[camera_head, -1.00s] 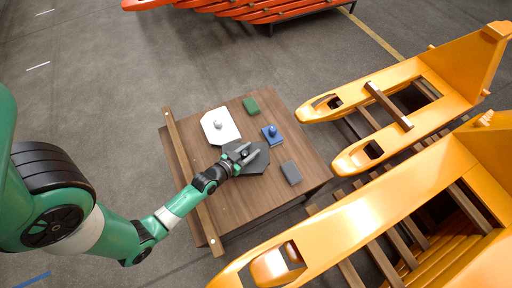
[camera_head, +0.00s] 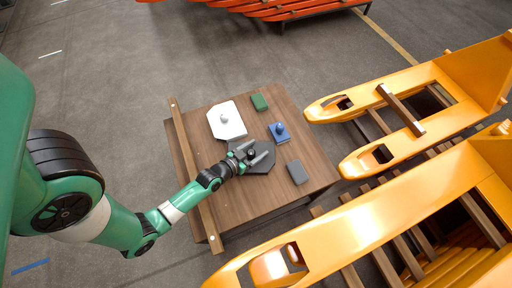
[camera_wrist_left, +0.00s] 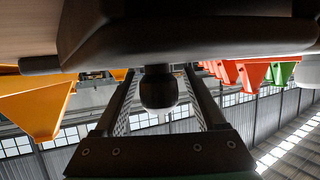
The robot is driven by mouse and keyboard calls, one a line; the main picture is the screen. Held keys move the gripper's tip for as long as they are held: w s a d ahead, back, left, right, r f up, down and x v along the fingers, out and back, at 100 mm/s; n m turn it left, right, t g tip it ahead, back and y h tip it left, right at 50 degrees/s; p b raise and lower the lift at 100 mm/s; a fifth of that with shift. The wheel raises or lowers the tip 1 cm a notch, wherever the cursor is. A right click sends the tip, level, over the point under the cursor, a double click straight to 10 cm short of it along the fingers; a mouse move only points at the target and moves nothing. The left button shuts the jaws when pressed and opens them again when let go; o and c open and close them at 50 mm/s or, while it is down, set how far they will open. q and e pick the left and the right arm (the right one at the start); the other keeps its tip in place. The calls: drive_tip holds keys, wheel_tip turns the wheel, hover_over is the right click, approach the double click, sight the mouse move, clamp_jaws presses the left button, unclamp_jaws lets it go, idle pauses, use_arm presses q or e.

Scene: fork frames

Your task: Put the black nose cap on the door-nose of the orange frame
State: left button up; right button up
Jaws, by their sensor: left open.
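The black nose cap (camera_head: 264,167) is a dark flat plate with a knob. It lies on the wooden table, partly hidden by my left gripper (camera_head: 253,156). The gripper is open, with its fingers on either side of the knob. In the left wrist view, the black knob (camera_wrist_left: 158,90) sits between the two spread fingers (camera_wrist_left: 160,100), with a gap on both sides. The cap's dark plate (camera_wrist_left: 180,35) fills the upper part of that view. Orange-yellow frames (camera_head: 375,225) with rounded, slotted noses stand at the right. My right gripper is not in view.
On the table (camera_head: 230,200) lie a white plate with a knob (camera_head: 227,121), a blue piece with a knob (camera_head: 279,132), a green block (camera_head: 260,102) and a grey block (camera_head: 297,172). A wooden bar (camera_head: 196,175) runs along the left edge. Red-orange frames (camera_head: 270,8) stand behind.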

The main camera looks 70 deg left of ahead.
sight(248, 154)
use_arm(q)
drive_tip(key=v, duration=0.7)
drive_tip(key=shift+p, duration=0.4)
drive_tip(key=shift+s+d+r, duration=0.15)
drive_tip(key=shift+s+r, duration=0.1)
drive_tip(key=shift+w, duration=0.1)
